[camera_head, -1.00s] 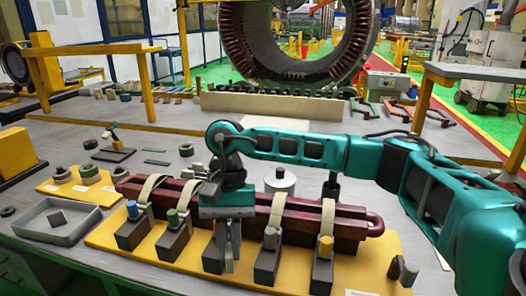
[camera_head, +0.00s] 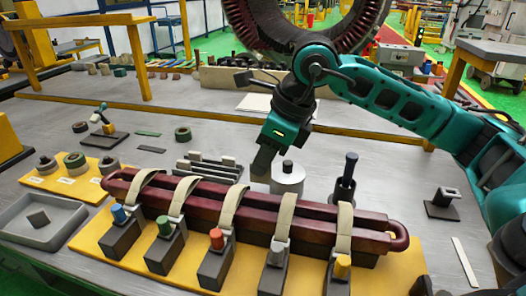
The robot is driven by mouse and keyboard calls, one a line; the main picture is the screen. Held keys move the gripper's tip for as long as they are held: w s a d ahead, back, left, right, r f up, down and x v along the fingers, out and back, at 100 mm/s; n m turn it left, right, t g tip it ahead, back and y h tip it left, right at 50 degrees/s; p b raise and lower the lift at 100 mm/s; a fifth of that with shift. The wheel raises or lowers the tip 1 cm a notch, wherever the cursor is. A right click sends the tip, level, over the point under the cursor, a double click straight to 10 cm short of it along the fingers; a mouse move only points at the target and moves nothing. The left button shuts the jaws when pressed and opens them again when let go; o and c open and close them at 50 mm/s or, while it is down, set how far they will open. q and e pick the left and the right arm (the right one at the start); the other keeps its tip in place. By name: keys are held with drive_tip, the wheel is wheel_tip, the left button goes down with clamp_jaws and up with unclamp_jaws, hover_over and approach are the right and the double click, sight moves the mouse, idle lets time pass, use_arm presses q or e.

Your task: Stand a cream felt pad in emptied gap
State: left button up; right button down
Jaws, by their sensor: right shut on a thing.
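My right gripper (camera_head: 262,168) hangs fingers down behind the dark red coil (camera_head: 285,204), just left of a round grey weight-like block (camera_head: 287,178). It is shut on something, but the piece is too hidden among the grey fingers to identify. A grey slotted rack (camera_head: 205,166) stands behind the coil, left of the gripper. Cream bands (camera_head: 232,207) wrap over the coil at several clamps. No loose cream felt pad can be told for sure, and I cannot tell which gap is the emptied one. My left gripper is not in view.
The coil lies on a yellow board (camera_head: 98,240) with several colour-capped clamps, one red-capped (camera_head: 216,239). A grey tray (camera_head: 40,222) is at left. A dark post (camera_head: 346,178) stands behind the coil. A pale strip (camera_head: 465,262) lies at right.

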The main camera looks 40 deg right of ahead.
sight(262, 182)
drive_tip(key=shift+f+b, duration=1.65)
drive_tip(key=shift+f, duration=0.6)
drive_tip(key=shift+f+b, duration=0.9)
drive_tip(key=shift+f, duration=0.15)
drive_tip(key=shift+f+b, duration=0.3)
drive_tip(key=shift+f, duration=0.1)
drive_tip(key=c, duration=1.1)
unclamp_jaws()
drive_tip(key=p+v, duration=0.1)
drive_tip(key=v, duration=1.2)
